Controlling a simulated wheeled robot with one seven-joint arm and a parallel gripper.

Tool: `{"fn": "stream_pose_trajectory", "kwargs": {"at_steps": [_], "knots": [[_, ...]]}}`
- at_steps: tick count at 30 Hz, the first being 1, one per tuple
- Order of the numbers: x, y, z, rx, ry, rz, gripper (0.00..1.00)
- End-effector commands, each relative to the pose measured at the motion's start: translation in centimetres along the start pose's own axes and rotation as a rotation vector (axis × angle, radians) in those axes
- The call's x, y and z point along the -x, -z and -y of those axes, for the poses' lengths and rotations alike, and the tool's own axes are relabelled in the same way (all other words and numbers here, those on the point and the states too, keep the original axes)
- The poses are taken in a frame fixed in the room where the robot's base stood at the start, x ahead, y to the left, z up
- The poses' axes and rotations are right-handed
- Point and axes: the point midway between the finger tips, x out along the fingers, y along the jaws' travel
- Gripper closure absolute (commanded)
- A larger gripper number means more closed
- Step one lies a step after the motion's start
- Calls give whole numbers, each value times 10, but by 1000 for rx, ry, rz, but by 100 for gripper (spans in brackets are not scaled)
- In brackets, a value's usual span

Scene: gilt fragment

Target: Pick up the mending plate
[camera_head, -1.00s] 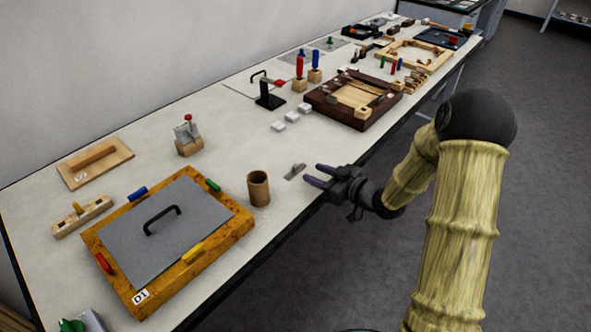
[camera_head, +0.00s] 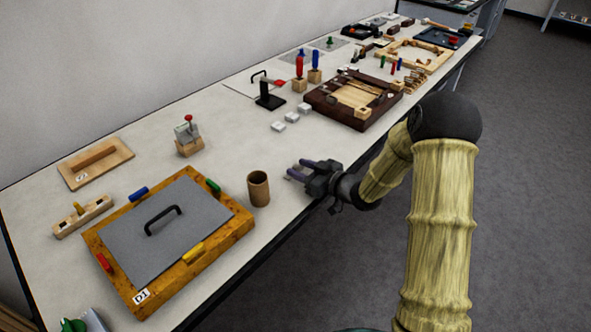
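The mending plate (camera_head: 297,168) looks like a small grey metal strip lying near the front edge of the white table. My gripper (camera_head: 296,170) reaches over it from the right, low above the table. Its two dark purple fingers are apart, one on each side of the plate. The fingers cover most of the plate, and I cannot tell whether they touch it.
A brown cylindrical cup (camera_head: 258,189) stands close to the left of my gripper. A wooden board with a grey panel and black handle (camera_head: 165,225) lies further left. Small white blocks (camera_head: 285,122) and a dark wooden tray (camera_head: 322,103) are behind. The table's front edge (camera_head: 285,222) is near.

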Motion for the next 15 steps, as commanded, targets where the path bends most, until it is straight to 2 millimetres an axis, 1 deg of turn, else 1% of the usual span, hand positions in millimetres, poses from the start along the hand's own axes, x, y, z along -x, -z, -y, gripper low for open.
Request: {"fn": "stream_pose_trajectory", "kwargs": {"at_steps": [11, 15], "knots": [[0, 0, 0, 0, 0, 0, 60], [0, 0, 0, 0, 0, 0, 88]]}}
